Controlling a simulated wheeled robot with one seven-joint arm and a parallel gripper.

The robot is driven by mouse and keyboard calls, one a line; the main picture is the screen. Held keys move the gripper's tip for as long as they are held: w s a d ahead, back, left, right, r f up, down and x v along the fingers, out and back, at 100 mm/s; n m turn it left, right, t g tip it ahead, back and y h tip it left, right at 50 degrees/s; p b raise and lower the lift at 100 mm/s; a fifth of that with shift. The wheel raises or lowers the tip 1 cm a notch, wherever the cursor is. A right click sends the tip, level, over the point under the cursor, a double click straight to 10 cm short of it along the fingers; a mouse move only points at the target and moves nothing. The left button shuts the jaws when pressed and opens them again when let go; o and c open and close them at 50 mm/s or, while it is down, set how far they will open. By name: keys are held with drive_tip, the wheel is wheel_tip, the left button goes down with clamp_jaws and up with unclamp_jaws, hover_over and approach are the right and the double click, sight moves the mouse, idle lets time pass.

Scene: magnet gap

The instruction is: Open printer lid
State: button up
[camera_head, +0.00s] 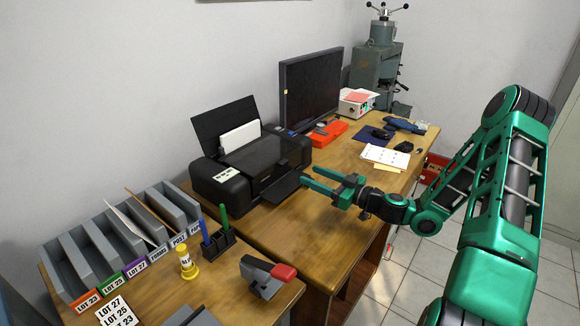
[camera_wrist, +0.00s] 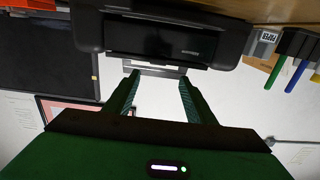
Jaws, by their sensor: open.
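A black printer (camera_head: 250,170) stands on the wooden desk against the wall, with its rear paper support raised and white paper in it. Its top lid (camera_head: 262,155) looks closed, and its front output tray (camera_head: 282,188) sticks out. My green gripper (camera_head: 308,178) is open and empty, just right of the printer's front, with its fingers pointing at it. In the wrist view the picture is upside down; the printer (camera_wrist: 170,35) is ahead of the open fingers (camera_wrist: 157,80), and the tray (camera_wrist: 155,69) lies close to the fingertips. Contact cannot be told.
A monitor (camera_head: 311,88) stands behind the printer. Bare desk (camera_head: 300,240) lies before the printer.

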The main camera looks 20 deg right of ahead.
sight(286, 162)
drive_tip(key=x, duration=1)
drive_tip(key=shift+w+r, duration=0.1)
drive_tip(key=shift+w, duration=0.4)
clamp_jaws()
drive_tip(key=shift+d, duration=0.2)
